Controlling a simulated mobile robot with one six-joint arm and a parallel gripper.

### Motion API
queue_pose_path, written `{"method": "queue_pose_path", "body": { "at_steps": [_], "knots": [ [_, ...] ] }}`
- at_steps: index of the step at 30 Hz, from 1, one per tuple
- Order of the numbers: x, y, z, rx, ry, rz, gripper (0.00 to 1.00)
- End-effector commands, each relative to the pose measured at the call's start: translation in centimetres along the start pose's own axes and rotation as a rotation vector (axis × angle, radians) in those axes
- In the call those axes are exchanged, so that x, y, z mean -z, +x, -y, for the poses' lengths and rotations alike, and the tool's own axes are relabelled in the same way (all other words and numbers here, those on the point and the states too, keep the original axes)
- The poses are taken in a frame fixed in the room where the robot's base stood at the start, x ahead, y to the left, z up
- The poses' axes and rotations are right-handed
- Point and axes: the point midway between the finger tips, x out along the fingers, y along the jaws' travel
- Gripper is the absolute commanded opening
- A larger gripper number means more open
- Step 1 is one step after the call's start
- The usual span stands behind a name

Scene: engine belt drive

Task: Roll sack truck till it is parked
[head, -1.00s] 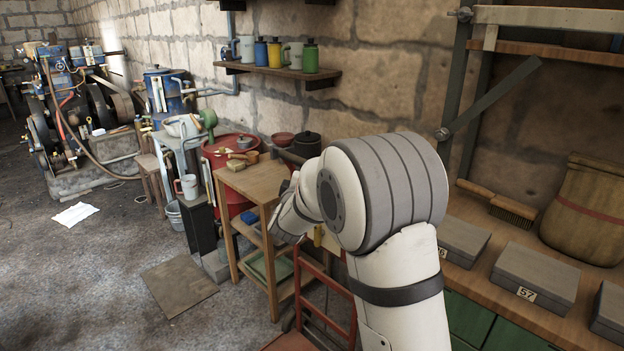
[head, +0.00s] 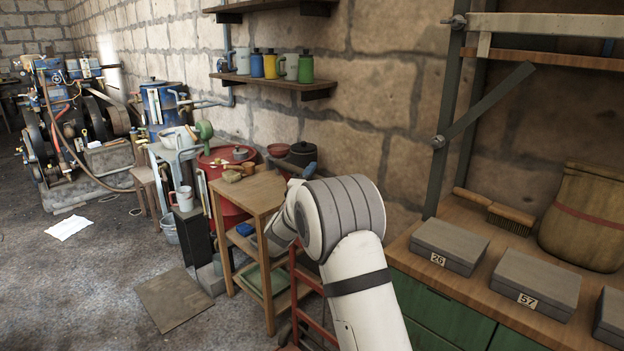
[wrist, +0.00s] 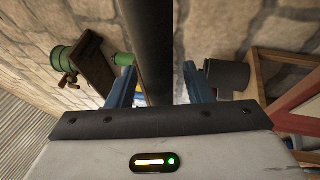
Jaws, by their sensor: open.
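The sack truck's red tubular frame (head: 318,280) shows in the head view, low behind my arm and beside the wooden stand; my arm hides much of it. My gripper (wrist: 160,88) is open in the wrist view, with its blue fingers apart. A dark straight bar (wrist: 157,35) runs between the fingers, nearer one than the other. I cannot tell whether it is the truck's handle or whether the fingers touch it. In the head view one blue finger shows above my wrist, in front of the wall.
A wooden stand (head: 252,195) with small items is just left of my arm. A workbench (head: 455,275) with grey boxes closes the right side. A flat board (head: 173,300) and white paper (head: 69,227) lie on the floor. The left floor is mostly clear.

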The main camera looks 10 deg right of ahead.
Motion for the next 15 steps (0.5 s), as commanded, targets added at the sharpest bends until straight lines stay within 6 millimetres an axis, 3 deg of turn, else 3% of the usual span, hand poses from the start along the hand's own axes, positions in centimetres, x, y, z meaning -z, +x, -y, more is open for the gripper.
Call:
{"method": "queue_pose_path", "body": {
  "at_steps": [7, 15],
  "knots": [
    [0.05, 0.11, -0.03, 0.0, 0.0, -0.001, 0.46],
    [0.09, 0.07, -0.05, 0.0, 0.001, -0.002, 0.25]
  ]
}}
